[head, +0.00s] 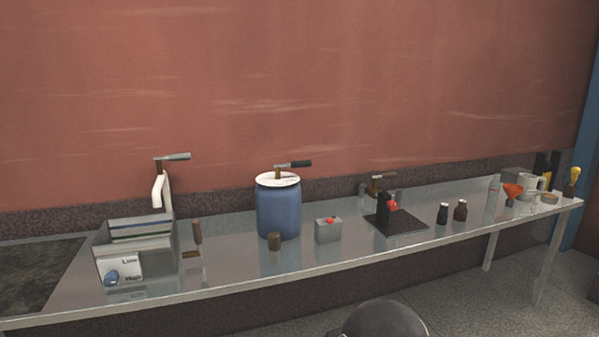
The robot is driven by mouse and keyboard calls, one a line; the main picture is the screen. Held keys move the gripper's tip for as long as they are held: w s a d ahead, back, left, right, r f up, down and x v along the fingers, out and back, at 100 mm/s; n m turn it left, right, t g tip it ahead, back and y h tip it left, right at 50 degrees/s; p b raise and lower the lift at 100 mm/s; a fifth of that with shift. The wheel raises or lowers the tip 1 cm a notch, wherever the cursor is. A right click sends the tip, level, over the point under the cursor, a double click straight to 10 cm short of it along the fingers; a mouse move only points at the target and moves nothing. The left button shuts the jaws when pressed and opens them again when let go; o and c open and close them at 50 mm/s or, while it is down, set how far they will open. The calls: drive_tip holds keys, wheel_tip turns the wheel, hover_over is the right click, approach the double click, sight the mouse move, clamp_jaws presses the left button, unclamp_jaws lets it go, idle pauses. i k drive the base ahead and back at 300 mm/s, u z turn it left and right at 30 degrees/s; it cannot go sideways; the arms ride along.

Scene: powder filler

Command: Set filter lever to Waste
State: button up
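No lever shows a readable "Waste" label, so I cannot tell which one is the filter lever. One lever with a grey handle (174,157) sits on top of a white curved spout at the left. Another lever with a dark handle (296,164) sits on the white lid of a blue barrel (279,210); both handles point right. A small brown-handled lever (197,232) stands upright beside the grey box, and a brown-tipped fitting (379,184) is behind the black stand. My gripper is not in view.
A long metal table (350,258) runs along the red wall. Open floor lies in front.

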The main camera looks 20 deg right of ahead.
sight(305, 163)
drive_tip(key=k, duration=0.1)
drive_tip(key=u, duration=1.2)
drive_tip(key=i, duration=0.55)
drive_tip(key=z, duration=0.7)
